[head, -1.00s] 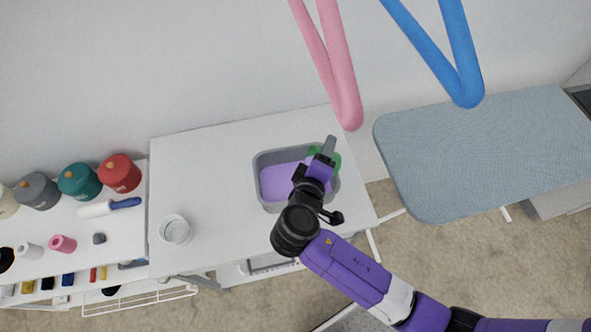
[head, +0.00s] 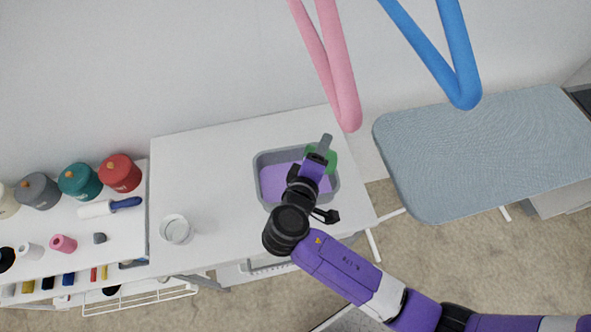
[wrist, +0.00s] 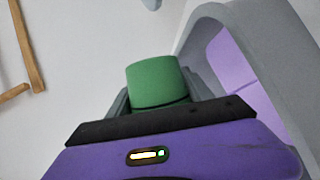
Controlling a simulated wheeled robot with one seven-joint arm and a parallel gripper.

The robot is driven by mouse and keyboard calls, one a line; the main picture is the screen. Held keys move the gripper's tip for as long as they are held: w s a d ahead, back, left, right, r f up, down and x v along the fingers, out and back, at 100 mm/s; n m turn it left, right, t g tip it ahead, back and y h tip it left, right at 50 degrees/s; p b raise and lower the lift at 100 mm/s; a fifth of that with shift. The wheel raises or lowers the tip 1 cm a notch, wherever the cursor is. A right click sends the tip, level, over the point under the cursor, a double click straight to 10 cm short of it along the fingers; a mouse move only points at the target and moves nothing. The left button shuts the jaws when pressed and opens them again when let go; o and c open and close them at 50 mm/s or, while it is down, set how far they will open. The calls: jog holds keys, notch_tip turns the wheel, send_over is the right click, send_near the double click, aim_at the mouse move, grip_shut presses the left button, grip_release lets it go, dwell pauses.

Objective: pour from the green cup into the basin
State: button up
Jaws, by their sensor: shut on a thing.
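The basin (head: 262,162) is a grey tub with purple contents or lining, standing on the white table. It also shows in the wrist view (wrist: 245,45), where its grey wall rises at the right. The green cup (head: 331,158) is mostly hidden behind my gripper (head: 322,152) in the head view, over the right part of the basin. In the wrist view the green cup (wrist: 153,82) sits between my fingers, close beside the basin wall. My gripper is shut on it. The cup's mouth and contents are hidden.
A clear glass container (head: 176,229) stands at the table's front left. Several lidded canisters, such as a red one (head: 120,173), line a shelf at the left. An ironing board (head: 480,150) is at the right. Pink (head: 345,95) and blue (head: 462,80) tubes hang above. The table's left half is mostly clear.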

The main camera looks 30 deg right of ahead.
jog(key=shift+w+a+r, duration=0.15)
jog(key=shift+w+a, duration=0.05)
jog(key=shift+a, duration=0.05)
dwell(0.4)
jog(key=shift+w+a+f+n+h, duration=0.15)
jog(key=shift+f+n+h, duration=0.4)
jog(key=shift+n, duration=0.35)
dwell(0.6)
jog(key=shift+s+d+r+m+y, duration=0.25)
jog(key=shift+d+m+y, duration=0.1)
jog(key=shift+m, duration=0.2)
jog(key=shift+s+d+r+m+y, duration=0.1)
jog(key=shift+s+d+m+y, duration=0.2)
jog(key=shift+m, duration=0.25)
jog(key=shift+w+f, duration=0.1)
